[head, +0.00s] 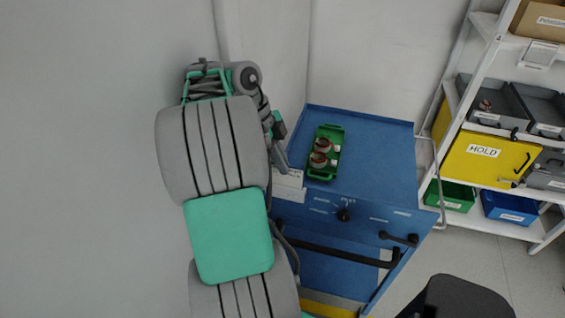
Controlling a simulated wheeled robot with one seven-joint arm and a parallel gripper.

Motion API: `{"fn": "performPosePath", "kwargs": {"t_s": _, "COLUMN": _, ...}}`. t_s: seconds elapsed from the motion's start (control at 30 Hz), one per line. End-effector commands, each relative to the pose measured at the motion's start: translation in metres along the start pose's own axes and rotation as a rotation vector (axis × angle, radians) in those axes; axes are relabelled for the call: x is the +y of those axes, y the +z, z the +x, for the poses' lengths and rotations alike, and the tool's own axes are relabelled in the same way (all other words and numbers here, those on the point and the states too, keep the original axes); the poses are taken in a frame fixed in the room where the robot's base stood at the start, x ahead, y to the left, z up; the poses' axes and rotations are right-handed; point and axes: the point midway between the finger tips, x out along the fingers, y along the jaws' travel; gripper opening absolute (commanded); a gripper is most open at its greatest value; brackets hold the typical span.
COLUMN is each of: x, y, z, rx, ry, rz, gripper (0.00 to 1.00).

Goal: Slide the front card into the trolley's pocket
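A white card (289,187) with faint print shows at the front left corner of the blue trolley (385,165). I cannot tell whether it is in a pocket, and no pocket can be made out clearly. My gripper (284,168) points downward at the trolley's left edge, its fingertips right at the card's upper edge. The fingers are small and dark here, so I cannot tell whether they are open or shut on the card.
A green tray (312,175) holding copper-coloured round parts (319,160) stands on the trolley top, close right of my gripper. The trolley front has a dark knob (344,215) and a black handle (340,254). A shelf with a yellow HOLD panel (488,158) stands right. The trolley top's right half is clear.

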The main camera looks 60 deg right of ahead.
Motion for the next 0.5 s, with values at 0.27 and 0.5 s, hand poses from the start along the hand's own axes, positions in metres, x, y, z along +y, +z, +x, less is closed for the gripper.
{"fn": "performPosePath", "kwargs": {"t_s": 0.27, "x": 0.000, "y": 0.004, "z": 0.011, "rx": 0.000, "ry": 0.000, "rz": 0.000, "gripper": 0.00}}
{"fn": "performPosePath", "kwargs": {"t_s": 0.5, "x": 0.000, "y": 0.007, "z": 0.018, "rx": 0.000, "ry": 0.000, "rz": 0.000, "gripper": 0.00}}
